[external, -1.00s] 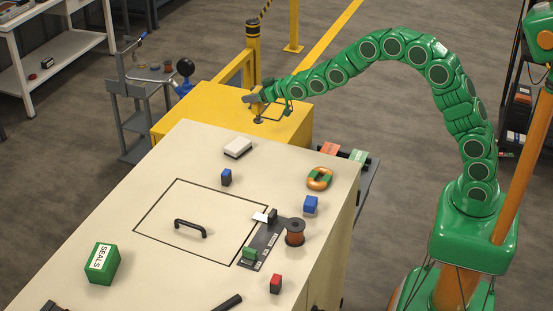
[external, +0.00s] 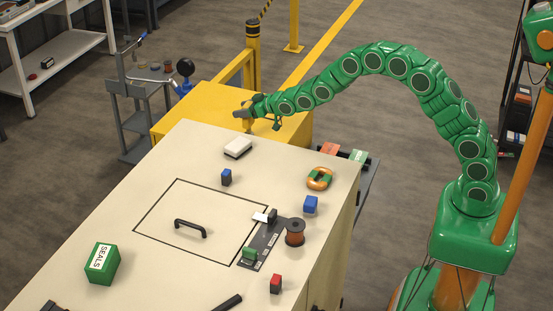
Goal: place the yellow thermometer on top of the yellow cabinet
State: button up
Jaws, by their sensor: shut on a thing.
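The yellow cabinet (external: 202,103) stands behind the pale worktop, and its flat top is partly in view. My gripper (external: 243,113) is low over the right half of that top, near the cabinet's front edge. It is shut on the yellow thermometer (external: 248,125), of which only a small part shows below the jaws. Yellow against yellow makes its outline hard to see. I cannot tell whether its lower end touches the cabinet top.
The pale worktop in front holds a white box (external: 238,147), a blue block (external: 226,177), an orange and green ring (external: 319,179) and a copper spool (external: 295,232). A black round gauge (external: 185,67) stands behind the cabinet's left side. The cabinet top's left part is clear.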

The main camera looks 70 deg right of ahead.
jog(key=shift+f, duration=0.3)
jog(key=o, duration=1.6)
jog(key=shift+s+r, duration=0.45)
jog(key=shift+s, duration=0.15)
jog(key=v, duration=1)
jog(key=shift+s, duration=0.35)
